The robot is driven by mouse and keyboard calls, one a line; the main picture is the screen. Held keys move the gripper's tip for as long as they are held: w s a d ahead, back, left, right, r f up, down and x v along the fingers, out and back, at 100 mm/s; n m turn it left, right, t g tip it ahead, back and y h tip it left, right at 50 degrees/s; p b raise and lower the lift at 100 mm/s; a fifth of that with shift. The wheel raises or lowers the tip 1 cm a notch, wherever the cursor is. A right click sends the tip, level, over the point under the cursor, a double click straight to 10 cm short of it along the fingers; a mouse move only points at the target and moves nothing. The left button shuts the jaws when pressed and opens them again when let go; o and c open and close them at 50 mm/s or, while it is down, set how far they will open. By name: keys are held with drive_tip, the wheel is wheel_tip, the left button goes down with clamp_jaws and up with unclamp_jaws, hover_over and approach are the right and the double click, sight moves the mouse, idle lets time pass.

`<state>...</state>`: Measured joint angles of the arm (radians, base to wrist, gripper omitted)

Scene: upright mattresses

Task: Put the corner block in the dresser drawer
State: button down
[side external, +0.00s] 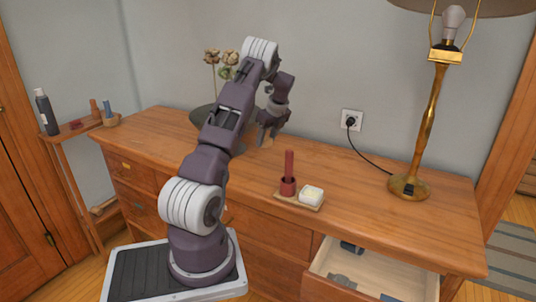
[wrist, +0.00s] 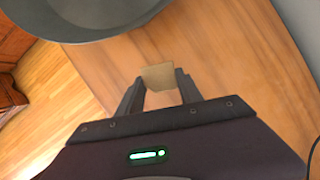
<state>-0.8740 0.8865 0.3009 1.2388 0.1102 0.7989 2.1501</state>
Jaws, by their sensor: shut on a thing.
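The corner block (wrist: 158,74) is a small tan piece in the wrist view. My gripper (wrist: 157,82) is shut on it, with one dark finger on each side. In the side view my gripper (side external: 267,138) is low over the dresser top, toward the back, beside the bowl; the block is hard to make out there. I cannot tell whether the block touches the top. The dresser drawer (side external: 410,282) at the lower right is pulled open. It holds a few dark and grey items, and its front is partly cut off.
A grey bowl (wrist: 85,14) is close to my gripper, with dried flowers (side external: 222,62) above it. A small tray (side external: 286,200) with a red candle (side external: 289,170) and a pale block stands mid-dresser. A brass lamp (side external: 428,125) stands right, its cord (side external: 372,158) running to the wall.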

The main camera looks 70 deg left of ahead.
drive_tip(key=shift+r, duration=0.8)
drive_tip(key=w+d+f+n+g+h, duration=0.1)
drive_tip(key=w+d+n, duration=0.25)
drive_tip(key=d, duration=0.75)
drive_tip(key=w+d+n+g+h, duration=0.15)
drive_tip(key=w+d, duration=0.35)
drive_tip(key=d, duration=0.6)
drive_tip(key=w+d+f+n, duration=0.1)
drive_tip(key=w+d+n, duration=0.3)
drive_tip(key=d, duration=0.7)
drive_tip(key=s+d+n+h, duration=0.1)
drive_tip(key=s+d+n, duration=0.3)
drive_tip(key=d, duration=1.1)
drive_tip(key=shift+s+d+r+h, duration=0.15)
drive_tip(key=shift+d+r+h, duration=0.15)
drive_tip(key=shift+r+h, duration=0.05)
drive_tip(key=shift+a, duration=0.15)
